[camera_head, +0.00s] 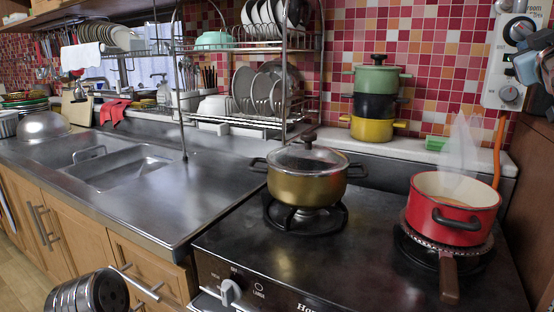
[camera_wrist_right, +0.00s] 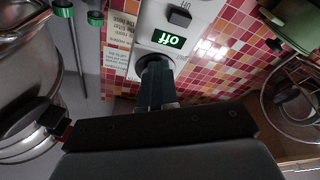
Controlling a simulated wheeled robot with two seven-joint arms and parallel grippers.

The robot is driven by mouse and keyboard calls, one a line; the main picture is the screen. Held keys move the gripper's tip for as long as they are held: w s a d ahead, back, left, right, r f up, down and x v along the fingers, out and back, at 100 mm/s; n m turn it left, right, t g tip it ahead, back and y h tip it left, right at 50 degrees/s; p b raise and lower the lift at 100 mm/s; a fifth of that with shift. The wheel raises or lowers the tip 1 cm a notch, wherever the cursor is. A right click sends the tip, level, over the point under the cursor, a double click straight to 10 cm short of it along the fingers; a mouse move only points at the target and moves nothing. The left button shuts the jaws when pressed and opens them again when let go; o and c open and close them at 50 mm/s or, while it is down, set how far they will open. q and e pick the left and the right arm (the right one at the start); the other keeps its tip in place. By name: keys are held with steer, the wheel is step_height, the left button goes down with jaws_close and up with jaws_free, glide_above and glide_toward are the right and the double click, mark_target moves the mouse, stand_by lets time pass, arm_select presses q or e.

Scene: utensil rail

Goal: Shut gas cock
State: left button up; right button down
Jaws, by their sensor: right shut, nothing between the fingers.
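A white wall unit (camera_head: 505,55) with round knobs hangs at the upper right in the head view. It also shows in the right wrist view (camera_wrist_right: 190,32), with a lit green "off" display. I cannot tell for sure which part is the gas cock. A dark round knob (camera_wrist_right: 155,62) sits by that display. My right gripper (camera_head: 526,68) is at the right edge of the head view, in front of the unit. In the wrist view its shut, empty fingers (camera_wrist_right: 156,80) overlap the knob; I cannot tell whether they touch it. My left gripper is not in view.
A red pot (camera_head: 455,192) steams on the right burner, its handle toward the front. A lidded gold pot (camera_head: 306,190) stands on the left burner. An orange hose (camera_head: 498,150) runs down the wall below the unit. The counter left of the stove (camera_head: 190,190) is clear.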

steer(key=shift+r, duration=0.25)
steer(key=shift+s+d+r, duration=0.1)
steer(key=shift+s+d, duration=0.1)
steer(key=r+b+v, duration=0.1)
steer(key=b+v, duration=0.2)
steer(key=v, duration=0.3)
steer(key=shift+f, duration=0.25)
stand_by(0.5)
steer(key=shift+a, duration=0.1)
